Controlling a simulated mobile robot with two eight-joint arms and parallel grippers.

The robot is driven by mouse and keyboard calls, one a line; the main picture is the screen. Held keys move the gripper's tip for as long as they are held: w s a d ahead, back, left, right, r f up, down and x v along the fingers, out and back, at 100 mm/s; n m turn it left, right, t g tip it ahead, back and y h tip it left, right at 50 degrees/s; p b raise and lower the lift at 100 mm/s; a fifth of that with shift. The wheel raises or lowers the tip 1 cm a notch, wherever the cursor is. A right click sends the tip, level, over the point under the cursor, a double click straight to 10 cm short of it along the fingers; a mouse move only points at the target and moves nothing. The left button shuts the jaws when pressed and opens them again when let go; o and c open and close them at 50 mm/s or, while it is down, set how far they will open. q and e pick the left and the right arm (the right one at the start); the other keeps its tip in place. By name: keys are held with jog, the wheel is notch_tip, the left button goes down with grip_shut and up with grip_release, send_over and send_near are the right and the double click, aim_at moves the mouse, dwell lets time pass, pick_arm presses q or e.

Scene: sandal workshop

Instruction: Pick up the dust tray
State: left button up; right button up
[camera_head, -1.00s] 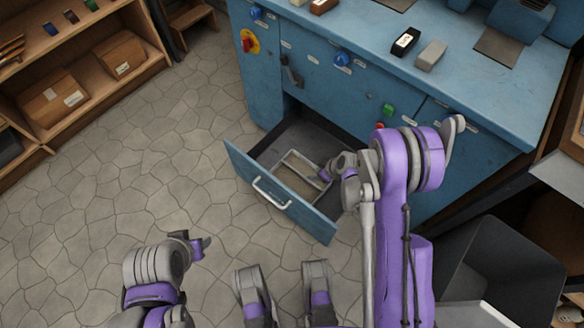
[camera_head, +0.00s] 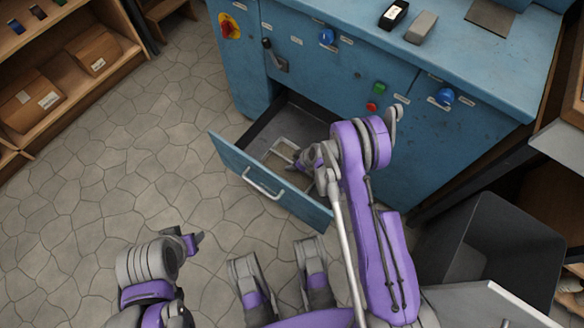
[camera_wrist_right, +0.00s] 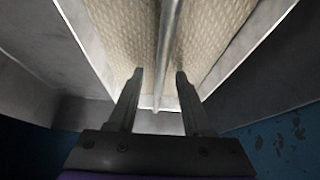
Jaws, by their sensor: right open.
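The dust tray (camera_head: 283,148) is a pale grey-rimmed tray inside the pulled-out blue drawer (camera_head: 230,160). My right arm hides part of it in the head view. In the right wrist view the tray (camera_wrist_right: 115,28) has a beige textured floor, and a thin grey bar (camera_wrist_right: 167,45) runs over its middle. My right gripper (camera_head: 302,160) is over the drawer. In the right wrist view my right gripper (camera_wrist_right: 159,74) is open, with the bar showing between its fingers; contact cannot be told. My left gripper (camera_head: 192,242) is over the floor at lower left, its jaws unclear.
The drawer sits in a blue workbench (camera_head: 330,75) with knobs and buttons. A dark grey bin (camera_head: 495,245) stands to the right. Wooden shelves (camera_head: 75,60) with boxes are at the upper left. The stone floor (camera_head: 110,190) left of the drawer is clear.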

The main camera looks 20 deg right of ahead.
jog(key=shift+w+a+f, duration=0.15)
jog(key=shift+w+f, duration=0.1)
jog(key=shift+f, duration=0.25)
grip_shut()
jog(key=shift+r, duration=0.1)
